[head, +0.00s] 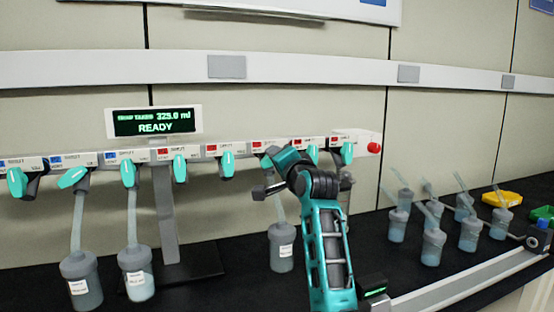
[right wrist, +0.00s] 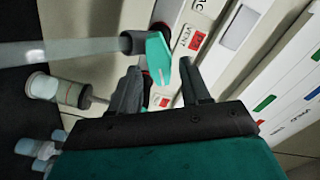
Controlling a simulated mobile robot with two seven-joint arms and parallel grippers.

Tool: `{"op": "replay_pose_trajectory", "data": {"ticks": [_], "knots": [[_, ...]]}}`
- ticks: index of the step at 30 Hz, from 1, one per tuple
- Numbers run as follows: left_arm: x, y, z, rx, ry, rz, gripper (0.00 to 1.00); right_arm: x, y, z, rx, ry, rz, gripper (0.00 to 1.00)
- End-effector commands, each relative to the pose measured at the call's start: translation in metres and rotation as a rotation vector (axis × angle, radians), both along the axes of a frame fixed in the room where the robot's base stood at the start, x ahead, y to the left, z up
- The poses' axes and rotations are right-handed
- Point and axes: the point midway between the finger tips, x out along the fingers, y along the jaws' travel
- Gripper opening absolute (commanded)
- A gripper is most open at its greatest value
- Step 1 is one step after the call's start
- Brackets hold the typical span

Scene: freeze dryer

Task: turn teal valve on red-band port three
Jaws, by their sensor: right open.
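A white manifold bar runs along the wall with teal valves below blue and red bands. The third red band from the left (head: 257,145) is visible in the head view; the valve beneath it (head: 267,161) is partly hidden by my right gripper (head: 285,162). In the right wrist view my right gripper (right wrist: 159,78) is open, its two dark fingers apart. A teal valve handle (right wrist: 158,60) lies just beyond and between the fingertips. I cannot tell whether either finger touches it. A pale tube (right wrist: 75,50) joins this valve. My left gripper is not in view.
A flask (head: 282,247) hangs below the gripper, and two flasks (head: 80,280) (head: 136,273) hang at left. Several flasks (head: 433,246) stand at right near a yellow tray (head: 502,199). A display (head: 154,121) reads READY. A red knob (head: 374,148) ends the bar.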

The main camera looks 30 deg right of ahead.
Motion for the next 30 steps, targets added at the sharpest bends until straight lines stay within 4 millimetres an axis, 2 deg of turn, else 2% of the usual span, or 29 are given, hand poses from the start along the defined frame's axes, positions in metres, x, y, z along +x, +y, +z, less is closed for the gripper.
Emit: {"op": "replay_pose_trajectory", "data": {"ticks": [6, 15, 30], "knots": [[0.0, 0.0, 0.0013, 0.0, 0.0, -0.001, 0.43, 0.0111, -0.0031, 0.0003, -0.001, 0.0, -0.001, 0.47], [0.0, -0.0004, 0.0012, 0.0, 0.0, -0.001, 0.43, 0.012, -0.0032, 0.0001, -0.001, 0.0, -0.001, 0.46], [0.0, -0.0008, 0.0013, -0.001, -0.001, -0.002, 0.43, 0.0117, -0.003, -0.0002, 0.0, 0.0, 0.0, 0.0]]}}
